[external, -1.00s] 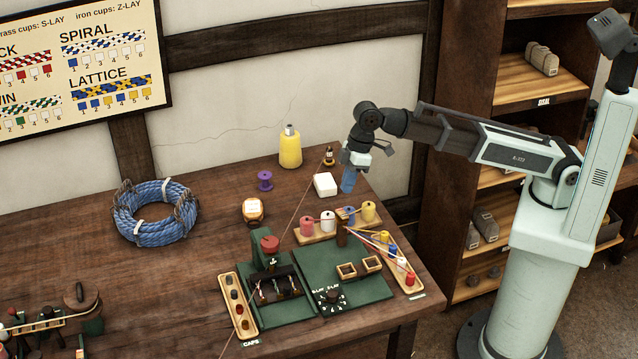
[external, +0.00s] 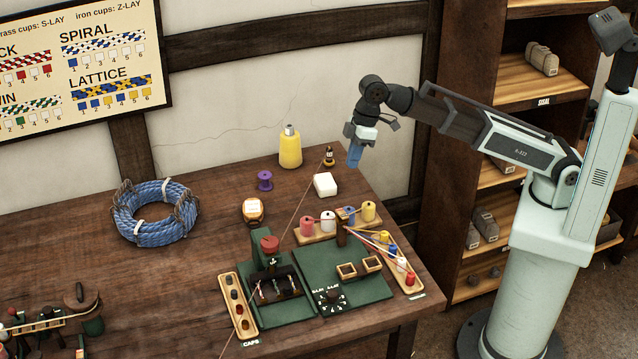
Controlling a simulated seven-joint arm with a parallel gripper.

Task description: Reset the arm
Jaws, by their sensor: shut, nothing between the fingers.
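My gripper (external: 354,158) hangs at the end of my arm above the back right part of the bench. Its blue fingers point down and are shut with nothing between them. It is apart from everything on the bench. A white block (external: 325,185) lies on the bench to the left of and below the gripper in the picture. The forearm reaches left from the pale column at the right.
The wooden bench (external: 190,270) holds a green rope-making board (external: 360,292), spools on a wooden rack (external: 318,238), a yellow bottle (external: 290,148), a purple spool (external: 265,181) and a blue rope coil (external: 155,212). Shelves (external: 525,75) stand behind my arm.

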